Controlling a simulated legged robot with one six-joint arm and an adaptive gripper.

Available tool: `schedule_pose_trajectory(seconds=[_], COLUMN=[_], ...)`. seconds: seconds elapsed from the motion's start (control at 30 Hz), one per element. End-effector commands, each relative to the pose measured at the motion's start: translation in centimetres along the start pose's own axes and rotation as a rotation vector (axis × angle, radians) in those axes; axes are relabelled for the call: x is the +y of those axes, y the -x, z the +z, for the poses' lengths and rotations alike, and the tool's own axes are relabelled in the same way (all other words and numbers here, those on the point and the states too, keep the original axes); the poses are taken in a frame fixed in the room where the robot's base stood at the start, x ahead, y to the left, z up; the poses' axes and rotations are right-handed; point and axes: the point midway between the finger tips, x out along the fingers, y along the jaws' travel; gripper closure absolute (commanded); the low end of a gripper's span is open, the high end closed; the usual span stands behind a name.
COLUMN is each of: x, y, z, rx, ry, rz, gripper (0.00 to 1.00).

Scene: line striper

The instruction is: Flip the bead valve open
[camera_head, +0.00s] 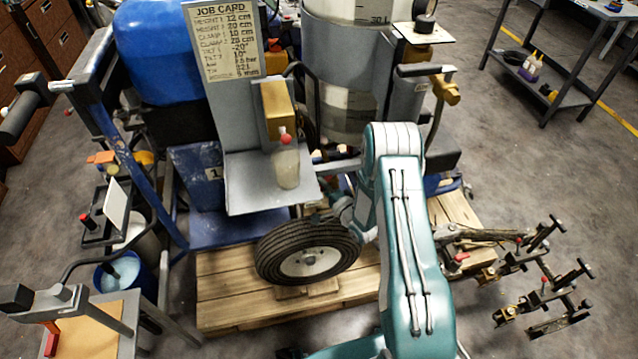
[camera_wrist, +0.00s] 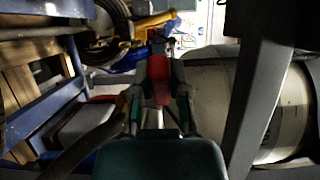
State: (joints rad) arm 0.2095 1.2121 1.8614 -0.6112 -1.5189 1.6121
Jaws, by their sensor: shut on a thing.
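In the wrist view a red lever (camera_wrist: 161,84), which looks like the bead valve's handle, sits between the two dark fingers of my gripper (camera_wrist: 160,72). The fingers are closed on its sides. A narrow metal part shows just below the red part, and the valve body is mostly hidden by the fingers and my wrist. I cannot tell how far the lever is turned. In the head view my teal arm reaches in beside the line striper's tyre (camera_head: 308,254); my gripper and the lever are hidden there behind the machine and arm.
A grey panel with a job card (camera_head: 227,43) and a clear cup (camera_head: 286,168) stand left of my arm. In the wrist view a blue frame bar (camera_wrist: 45,112) is at left and a pale cylinder (camera_wrist: 203,105) at right. Clamps (camera_head: 540,280) lie right of the pallet (camera_head: 225,290).

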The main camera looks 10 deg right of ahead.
Motion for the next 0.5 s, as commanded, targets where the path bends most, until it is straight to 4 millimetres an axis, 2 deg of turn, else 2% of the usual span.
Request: schedule_pose_trajectory(seconds=[0.03,0.27,0.5], x=[0.28,0.32,0.36], y=[0.38,0.91,1.02], z=[-0.67,-0.84,-0.84], rx=[-0.01,-0.1,-0.113], ry=[-0.001,-0.002,-0.002], rz=[0.008,0.009,0.011], gripper=[1.0,1.0,1.0])
